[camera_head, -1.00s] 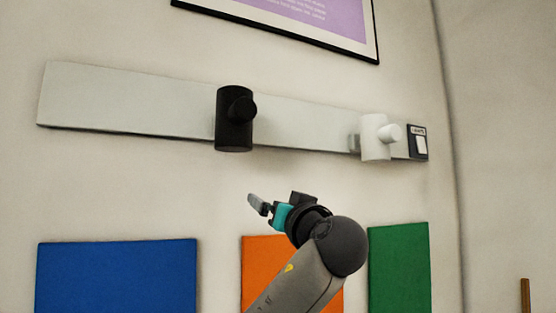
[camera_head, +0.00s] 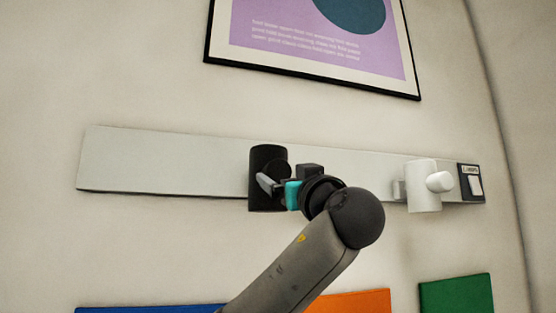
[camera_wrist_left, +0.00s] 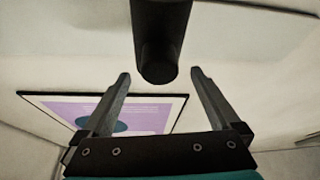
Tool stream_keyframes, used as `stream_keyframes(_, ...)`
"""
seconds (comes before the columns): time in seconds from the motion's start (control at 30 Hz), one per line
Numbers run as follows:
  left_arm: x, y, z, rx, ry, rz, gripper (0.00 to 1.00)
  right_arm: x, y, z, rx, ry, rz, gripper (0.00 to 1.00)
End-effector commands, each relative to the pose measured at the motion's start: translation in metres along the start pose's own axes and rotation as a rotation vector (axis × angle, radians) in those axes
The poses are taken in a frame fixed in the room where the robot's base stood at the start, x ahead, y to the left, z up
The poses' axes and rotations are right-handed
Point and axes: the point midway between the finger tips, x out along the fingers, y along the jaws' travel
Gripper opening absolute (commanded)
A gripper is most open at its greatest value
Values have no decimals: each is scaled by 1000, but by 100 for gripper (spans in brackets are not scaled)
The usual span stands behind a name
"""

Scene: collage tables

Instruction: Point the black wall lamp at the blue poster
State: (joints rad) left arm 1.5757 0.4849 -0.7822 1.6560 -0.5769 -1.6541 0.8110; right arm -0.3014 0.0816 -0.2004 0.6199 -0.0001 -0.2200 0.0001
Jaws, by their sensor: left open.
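The black wall lamp (camera_head: 264,156), an upright cylinder with a round knob on its front, is on a pale grey wall rail. My left gripper (camera_head: 267,184) is in front of the lamp's knob in the head view. In the left wrist view the open fingers (camera_wrist_left: 160,76) stand on either side of the knob (camera_wrist_left: 157,66), with gaps visible on both sides. The blue poster (camera_head: 150,310) shows only as a thin top edge at the bottom left; the rest is cut off. My right gripper is not in view.
A white wall lamp (camera_head: 423,186) and a switch plate (camera_head: 471,183) are at the rail's right end. The tops of an orange poster (camera_head: 355,302) and a green poster (camera_head: 456,295) show below. A framed purple picture (camera_head: 310,40) hangs above. The rail's left part is clear.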

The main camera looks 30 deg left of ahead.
Motion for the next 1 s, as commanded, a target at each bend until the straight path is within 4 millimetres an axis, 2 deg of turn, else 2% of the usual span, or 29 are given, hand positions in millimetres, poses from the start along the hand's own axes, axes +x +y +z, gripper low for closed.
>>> stream_keyframes(0.03,12,0,-4,3,1,-4,96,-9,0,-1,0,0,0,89)
stream_keyframes(0.1,23,0,-4,3,1,-3,96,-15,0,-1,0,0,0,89)
stream_keyframes(0.3,44,0,-2,1,0,-1,96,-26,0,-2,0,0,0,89)
stream_keyframes(0.73,50,0,0,0,1,0,96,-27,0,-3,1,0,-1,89)
stream_keyframes(1.0,50,0,0,0,1,1,66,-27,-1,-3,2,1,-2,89)
